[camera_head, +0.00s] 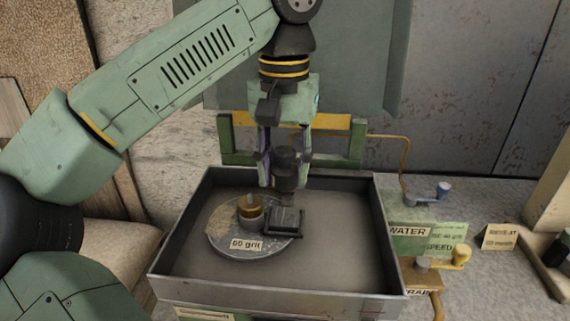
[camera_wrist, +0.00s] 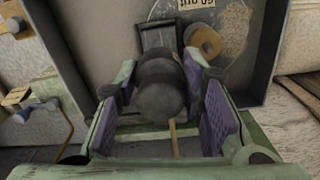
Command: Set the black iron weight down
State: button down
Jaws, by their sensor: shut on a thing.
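A brass-coloured cylinder (camera_head: 250,212) stands on the disc, just left of the weight. The shallow metal tray (camera_head: 388,235) has raised walls; its right floor is clear. Right of it are a blue-handled crank (camera_head: 428,193), a yellow-handled crank (camera_head: 445,259) and signs "WATER", "SPEED" and "DRAIN".

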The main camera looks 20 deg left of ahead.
aim_at(284, 217)
jog(key=shift+f+b, duration=1.55)
jog(key=shift+f, duration=1.25)
jog(key=shift+p, duration=0.65)
jog(key=shift+f+b, duration=0.4)
jog(key=shift+f, duration=0.3)
jog(key=c, duration=1)
grip_release()
jog(key=shift+r, duration=0.1)
